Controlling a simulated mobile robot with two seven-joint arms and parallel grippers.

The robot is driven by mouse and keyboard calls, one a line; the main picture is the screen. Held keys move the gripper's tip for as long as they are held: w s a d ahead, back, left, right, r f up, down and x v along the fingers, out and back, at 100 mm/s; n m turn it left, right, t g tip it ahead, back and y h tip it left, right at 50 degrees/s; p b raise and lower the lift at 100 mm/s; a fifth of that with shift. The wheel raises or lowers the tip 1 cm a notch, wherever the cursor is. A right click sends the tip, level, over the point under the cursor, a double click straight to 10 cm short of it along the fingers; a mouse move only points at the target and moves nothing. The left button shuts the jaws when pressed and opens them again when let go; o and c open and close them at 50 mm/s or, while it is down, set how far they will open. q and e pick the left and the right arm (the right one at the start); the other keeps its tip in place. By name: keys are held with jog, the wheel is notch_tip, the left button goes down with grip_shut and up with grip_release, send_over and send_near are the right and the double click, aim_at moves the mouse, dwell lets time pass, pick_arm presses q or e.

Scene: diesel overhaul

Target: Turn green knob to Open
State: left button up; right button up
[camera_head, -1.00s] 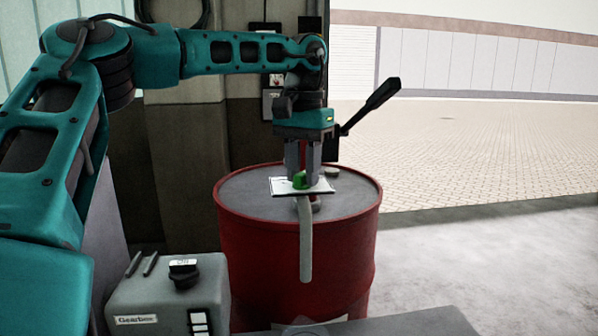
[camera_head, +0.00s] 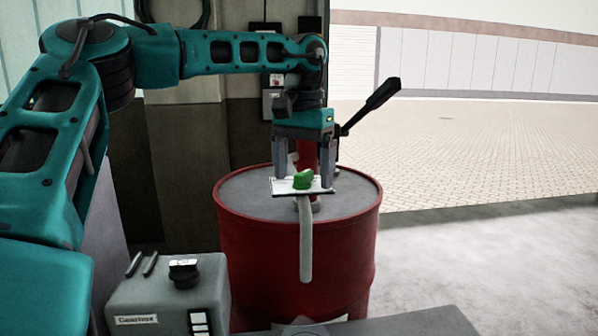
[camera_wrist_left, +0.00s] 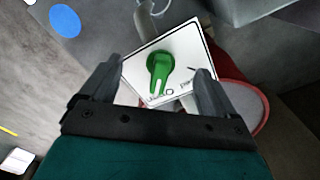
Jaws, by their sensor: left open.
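The green knob (camera_head: 302,180) sits on a small white label plate (camera_head: 284,187) above the red drum. In the left wrist view the knob (camera_wrist_left: 159,67) shows from above on the plate (camera_wrist_left: 187,42), its pointer end turned toward the gripper side. Printed words lie near the pointer, too small to read surely. My left gripper (camera_head: 304,180) is open, with one finger on each side of the knob and apart from it. In the left wrist view the open fingers of this gripper (camera_wrist_left: 152,75) flank the plate. My right gripper is not in view.
A red drum (camera_head: 290,255) stands under the plate, with a pale curved pipe (camera_head: 306,245) in front. A grey gearbox control box (camera_head: 165,305) with a black knob is at the lower left. A black-handled lever (camera_head: 372,105) rises at the right. Open paving lies beyond.

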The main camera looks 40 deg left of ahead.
pick_arm(q)
jog(key=shift+r, duration=3.55)
